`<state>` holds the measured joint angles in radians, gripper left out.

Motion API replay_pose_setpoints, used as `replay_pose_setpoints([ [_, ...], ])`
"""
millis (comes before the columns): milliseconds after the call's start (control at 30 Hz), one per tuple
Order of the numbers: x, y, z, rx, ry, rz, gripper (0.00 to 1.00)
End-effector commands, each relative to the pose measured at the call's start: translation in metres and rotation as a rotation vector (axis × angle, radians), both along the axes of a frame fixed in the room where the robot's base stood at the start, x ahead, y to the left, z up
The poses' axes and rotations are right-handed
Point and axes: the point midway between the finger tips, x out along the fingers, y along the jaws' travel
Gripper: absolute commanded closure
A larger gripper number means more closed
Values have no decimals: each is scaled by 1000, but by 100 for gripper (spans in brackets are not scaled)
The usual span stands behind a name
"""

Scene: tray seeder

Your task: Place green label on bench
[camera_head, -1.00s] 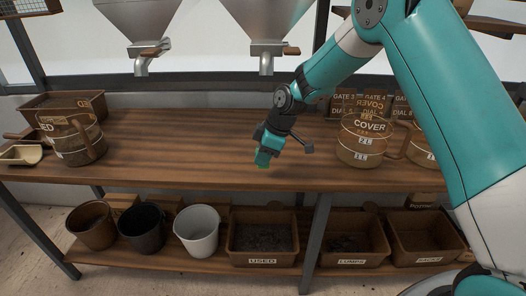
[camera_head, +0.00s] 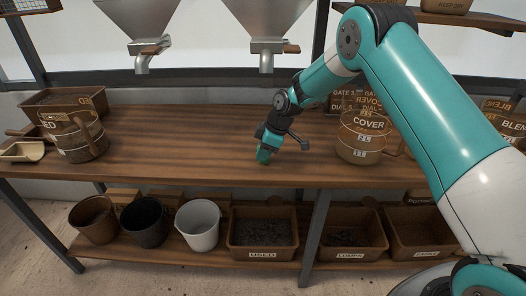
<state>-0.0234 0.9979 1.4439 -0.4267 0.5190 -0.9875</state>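My gripper (camera_head: 264,154) points down at the middle of the wooden bench (camera_head: 190,145), near its front half. Its tip is at or just above the bench top; I cannot tell if it touches. A small green patch, which may be the green label (camera_head: 263,160), shows at the fingertips. It is mostly hidden by the gripper and too small to make out. Whether the fingers are shut on it does not show.
A jug marked COVER (camera_head: 362,138) stands right of my gripper. Another jug (camera_head: 80,138) and a scoop (camera_head: 22,152) are at the left end. Two hopper spouts (camera_head: 266,62) hang above. The bench left of my gripper is clear. Pots and bins (camera_head: 262,254) fill the lower shelf.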

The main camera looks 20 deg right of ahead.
Motion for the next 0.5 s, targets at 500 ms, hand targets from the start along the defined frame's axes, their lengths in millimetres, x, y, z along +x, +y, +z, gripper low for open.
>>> replay_pose_setpoints([
  [500, 0, -4, 12, 1, -3, -1, 54],
])
